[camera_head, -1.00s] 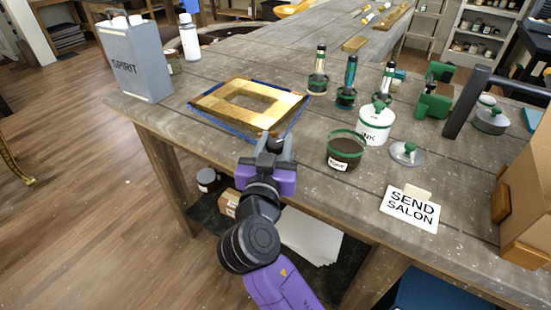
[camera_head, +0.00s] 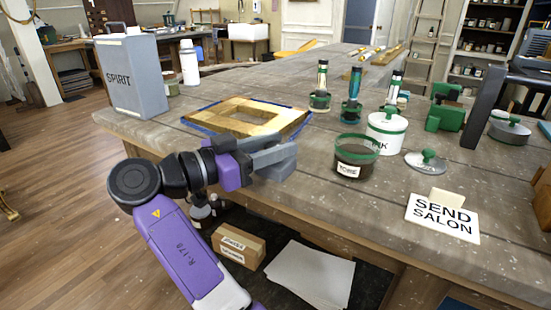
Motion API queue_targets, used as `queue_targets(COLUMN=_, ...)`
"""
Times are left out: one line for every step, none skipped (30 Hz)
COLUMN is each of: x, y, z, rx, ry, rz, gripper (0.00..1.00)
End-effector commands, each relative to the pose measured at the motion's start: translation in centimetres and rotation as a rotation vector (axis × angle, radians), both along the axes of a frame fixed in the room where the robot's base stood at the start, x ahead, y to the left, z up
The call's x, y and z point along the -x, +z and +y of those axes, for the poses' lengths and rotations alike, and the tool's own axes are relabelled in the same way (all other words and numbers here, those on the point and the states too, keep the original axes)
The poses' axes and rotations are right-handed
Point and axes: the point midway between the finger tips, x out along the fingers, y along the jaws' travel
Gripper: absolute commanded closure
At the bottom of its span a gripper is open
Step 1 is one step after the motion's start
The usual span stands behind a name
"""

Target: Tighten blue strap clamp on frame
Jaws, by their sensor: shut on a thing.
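A gold-coloured rectangular frame (camera_head: 282,122) lies flat on the grey wooden table. The blue strap (camera_head: 203,128) of the clamp runs around its outer edge. My gripper (camera_head: 284,156) is at the table's front edge, just in front of the frame's near side. It is shut on part of the strap clamp, but its grey fingers hide the held part. I cannot tell how tight the strap is.
A grey SPIRIT can (camera_head: 131,78) stands left of the frame. Dark bottles (camera_head: 320,91), a white lidded pot (camera_head: 387,131) and a dark jar (camera_head: 356,156) stand to the right. A SEND SALON sign (camera_head: 442,216) lies near the front edge.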

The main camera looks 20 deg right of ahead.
Motion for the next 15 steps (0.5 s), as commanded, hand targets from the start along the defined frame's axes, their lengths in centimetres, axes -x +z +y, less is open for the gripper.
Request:
queue_targets(x=-0.07, y=-0.33, z=-0.02, rx=-0.001, ry=-0.029, rz=0.001, gripper=1.00)
queue_targets(x=-0.05, y=-0.30, z=-0.02, rx=-0.001, ry=-0.046, rz=0.001, gripper=1.00)
queue_targets(x=-0.06, y=-0.30, z=-0.02, rx=-0.001, ry=-0.065, rz=0.002, gripper=1.00)
queue_targets(x=-0.05, y=-0.29, z=-0.03, rx=-0.002, ry=-0.079, rz=0.001, gripper=1.00)
queue_targets(x=-0.04, y=-0.27, z=-0.03, rx=-0.002, ry=-0.092, rz=0.001, gripper=1.00)
queue_targets(x=-0.04, y=-0.25, z=-0.03, rx=-0.001, ry=-0.107, rz=0.001, gripper=1.00)
queue_targets(x=-0.02, y=-0.25, z=-0.05, rx=-0.001, ry=-0.118, rz=0.001, gripper=1.00)
queue_targets(x=0.00, y=-0.21, z=-0.05, rx=-0.002, ry=-0.127, rz=0.001, gripper=1.00)
queue_targets(x=-0.01, y=-0.20, z=-0.06, rx=-0.002, ry=-0.137, rz=0.002, gripper=1.00)
queue_targets(x=-0.01, y=-0.21, z=-0.06, rx=-0.002, ry=-0.143, rz=0.002, gripper=1.00)
queue_targets(x=0.00, y=-0.20, z=-0.07, rx=-0.002, ry=-0.149, rz=0.002, gripper=1.00)
queue_targets(x=0.01, y=-0.20, z=-0.07, rx=-0.002, ry=-0.156, rz=0.002, gripper=1.00)
queue_targets(x=0.01, y=-0.20, z=-0.07, rx=-0.003, ry=-0.160, rz=0.003, gripper=1.00)
queue_targets(x=0.01, y=-0.19, z=-0.08, rx=-0.003, ry=-0.163, rz=0.003, gripper=1.00)
queue_targets(x=0.01, y=-0.17, z=-0.08, rx=-0.003, ry=-0.166, rz=0.003, gripper=1.00)
